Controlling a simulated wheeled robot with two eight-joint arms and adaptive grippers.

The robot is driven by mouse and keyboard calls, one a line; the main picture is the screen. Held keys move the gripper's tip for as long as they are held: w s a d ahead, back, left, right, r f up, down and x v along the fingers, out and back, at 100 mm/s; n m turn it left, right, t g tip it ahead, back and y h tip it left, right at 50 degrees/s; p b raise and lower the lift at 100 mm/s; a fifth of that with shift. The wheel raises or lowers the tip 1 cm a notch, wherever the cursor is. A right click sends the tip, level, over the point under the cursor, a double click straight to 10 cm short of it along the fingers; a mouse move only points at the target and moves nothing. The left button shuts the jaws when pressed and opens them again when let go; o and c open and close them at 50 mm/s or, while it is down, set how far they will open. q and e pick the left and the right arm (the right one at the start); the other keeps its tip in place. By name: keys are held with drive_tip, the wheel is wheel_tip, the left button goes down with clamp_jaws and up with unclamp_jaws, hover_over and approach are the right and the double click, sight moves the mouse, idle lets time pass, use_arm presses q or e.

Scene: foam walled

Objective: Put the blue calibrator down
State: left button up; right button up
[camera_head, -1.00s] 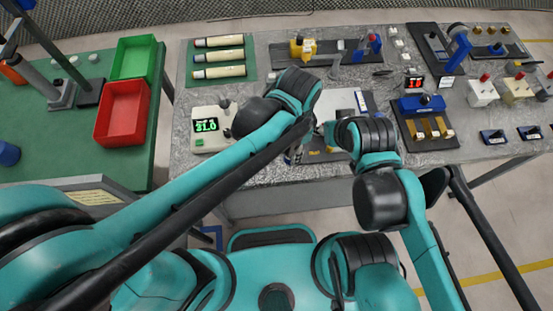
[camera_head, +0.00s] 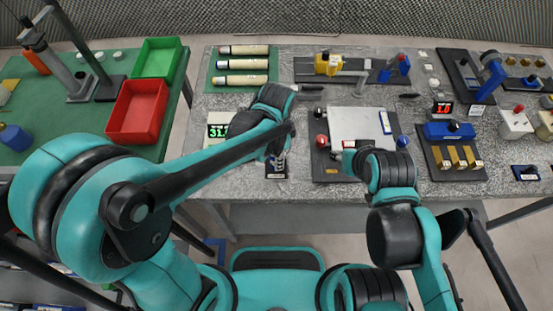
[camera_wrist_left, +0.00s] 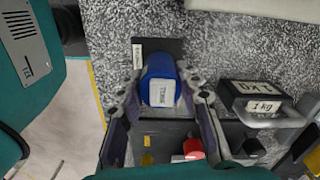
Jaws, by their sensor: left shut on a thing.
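The blue calibrator (camera_wrist_left: 160,80) shows in the left wrist view as a blue block with a white label, against a dark plate with another white label. My left gripper (camera_wrist_left: 165,100) has a finger on each side of it and is shut on it. In the head view my left gripper (camera_head: 274,155) is over the table's front part, with a dark labelled piece (camera_head: 277,170) under it; the blue body is mostly hidden there. I cannot tell whether the calibrator touches the table. My right gripper (camera_head: 344,151) is by a dark-edged plate, its fingers mostly hidden.
The plate (camera_head: 358,124) with red and black knobs lies just right of my left gripper. A 1 kg weight (camera_wrist_left: 260,98) is close by in the left wrist view. A display box (camera_head: 219,128) is partly behind my left arm. A blue fixture (camera_head: 449,130) stands right.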

use_arm(q)
drive_tip(key=shift+f, duration=0.35)
drive_tip(key=shift+f, duration=0.25)
drive_tip(key=o, duration=1.2)
drive_tip(key=shift+c, duration=0.2)
drive_tip(key=shift+r, duration=0.1)
